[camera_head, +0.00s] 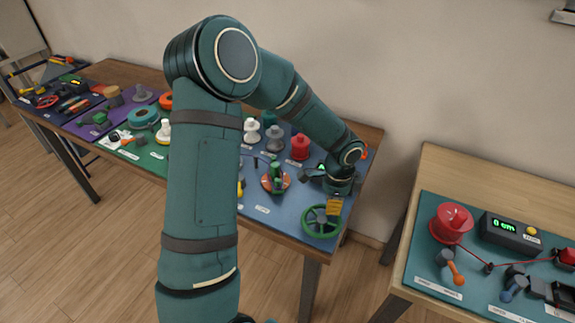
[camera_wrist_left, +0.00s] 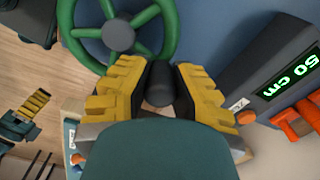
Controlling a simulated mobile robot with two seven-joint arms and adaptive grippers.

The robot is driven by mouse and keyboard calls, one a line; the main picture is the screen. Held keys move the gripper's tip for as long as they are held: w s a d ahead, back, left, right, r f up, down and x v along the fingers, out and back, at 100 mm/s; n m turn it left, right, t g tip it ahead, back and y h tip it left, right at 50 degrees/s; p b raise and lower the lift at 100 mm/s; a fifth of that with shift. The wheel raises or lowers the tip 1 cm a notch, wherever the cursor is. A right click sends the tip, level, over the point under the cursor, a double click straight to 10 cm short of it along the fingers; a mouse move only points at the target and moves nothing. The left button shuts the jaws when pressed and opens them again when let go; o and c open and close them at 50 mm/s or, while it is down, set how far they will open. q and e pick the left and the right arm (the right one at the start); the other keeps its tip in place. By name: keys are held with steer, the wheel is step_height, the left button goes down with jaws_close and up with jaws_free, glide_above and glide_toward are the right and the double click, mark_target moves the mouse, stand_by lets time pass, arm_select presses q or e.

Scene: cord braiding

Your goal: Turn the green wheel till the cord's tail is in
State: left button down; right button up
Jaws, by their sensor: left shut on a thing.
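The green wheel (camera_head: 308,232) lies at the near right corner of the blue mat. It also shows in the left wrist view (camera_wrist_left: 167,42), with spokes and a grey hub. My left gripper (camera_head: 334,206) is at the wheel's far right side. In the left wrist view its yellow fingers (camera_wrist_left: 158,92) are shut on the wheel's dark handle (camera_wrist_left: 159,80). A dark box with a green display (camera_wrist_left: 289,78) stands beside the wheel; its turned digits appear to read 50 cm. I cannot make out the cord's tail. A yellow ribbed finger, apparently of my right gripper (camera_wrist_left: 30,106), shows at the left wrist view's left edge.
An orange-based spool (camera_head: 276,180) and several bobbins, one red (camera_head: 300,147), stand behind the wheel. A separate table at right (camera_head: 406,262) holds a red drum (camera_head: 451,222) and a display box (camera_head: 510,232) reading 0 cm. Open floor lies in front.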

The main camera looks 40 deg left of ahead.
mark_target(315, 235)
arm_select(q)
steer(key=d, duration=0.2)
steer(key=s+d+b, duration=0.1)
steer(key=d, duration=0.1)
steer(key=shift+s, duration=0.15)
steer(key=s, duration=0.1)
steer(key=s+d+b, duration=0.1)
steer(key=shift+s+d, duration=0.15)
steer(key=shift+s, duration=0.15)
steer(key=s, duration=0.1)
steer(key=s+a, duration=0.1)
steer(key=s, duration=0.1)
steer(key=s+a, duration=0.1)
steer(key=s, duration=0.1)
steer(key=shift+a, duration=0.15)
steer(key=shift+s+a+p, duration=0.3)
steer(key=shift+a, duration=0.45)
steer(key=shift+a, duration=0.1)
